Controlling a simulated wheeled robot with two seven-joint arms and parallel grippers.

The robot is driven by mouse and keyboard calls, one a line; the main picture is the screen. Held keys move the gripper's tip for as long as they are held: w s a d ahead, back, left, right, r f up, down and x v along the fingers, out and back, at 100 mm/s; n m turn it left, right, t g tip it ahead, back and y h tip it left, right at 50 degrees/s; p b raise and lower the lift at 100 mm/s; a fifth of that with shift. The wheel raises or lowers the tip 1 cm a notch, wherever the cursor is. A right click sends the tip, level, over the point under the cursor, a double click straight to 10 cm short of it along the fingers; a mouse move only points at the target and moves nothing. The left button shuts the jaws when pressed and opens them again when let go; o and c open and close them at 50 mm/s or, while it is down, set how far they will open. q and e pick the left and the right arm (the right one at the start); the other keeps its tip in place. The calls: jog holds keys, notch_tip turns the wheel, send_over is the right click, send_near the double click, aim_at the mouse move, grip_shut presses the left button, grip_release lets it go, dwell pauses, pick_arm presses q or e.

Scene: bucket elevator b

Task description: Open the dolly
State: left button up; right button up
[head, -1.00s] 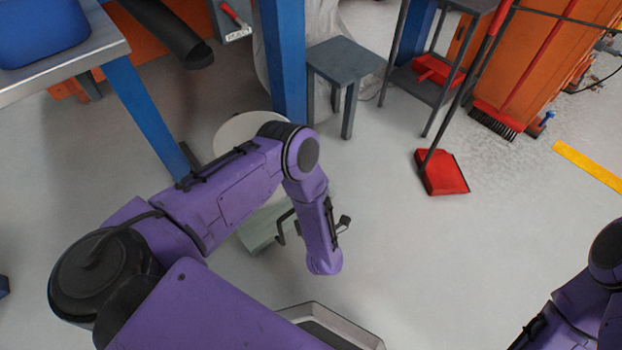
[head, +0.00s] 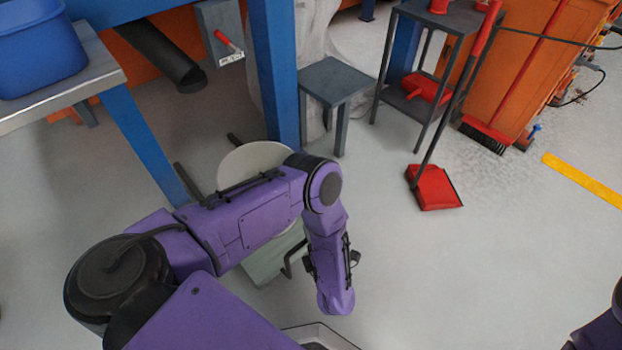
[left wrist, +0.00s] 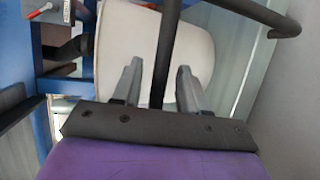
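What I take to be the dolly (head: 262,266) is a pale grey-green body with a dark bent bar handle (head: 291,262), partly hidden behind my left arm. A round off-white part (head: 255,157) shows beside it. In the left wrist view the dark bar (left wrist: 168,40) runs down between the two fingers of my left gripper (left wrist: 158,72). The fingers are apart, with gaps on both sides of the bar. The off-white part (left wrist: 120,40) and the pale green body (left wrist: 238,50) lie behind. My left fingers are not clear in the head view. My right gripper is out of view.
A blue-legged table (head: 110,75) with a blue bin (head: 40,45) stands at the left. A blue post (head: 277,80) and a grey stool (head: 337,82) stand behind the dolly. A red dustpan (head: 435,188) is on the floor at right.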

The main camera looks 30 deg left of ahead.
pick_arm(q)
jog(key=shift+w, duration=0.1)
jog(key=shift+d+r, duration=0.1)
jog(key=shift+d, duration=0.2)
jog(key=p+v, duration=0.1)
jog(key=v, duration=0.9)
jog(key=shift+p, duration=0.35)
jog(key=shift+a, duration=0.1)
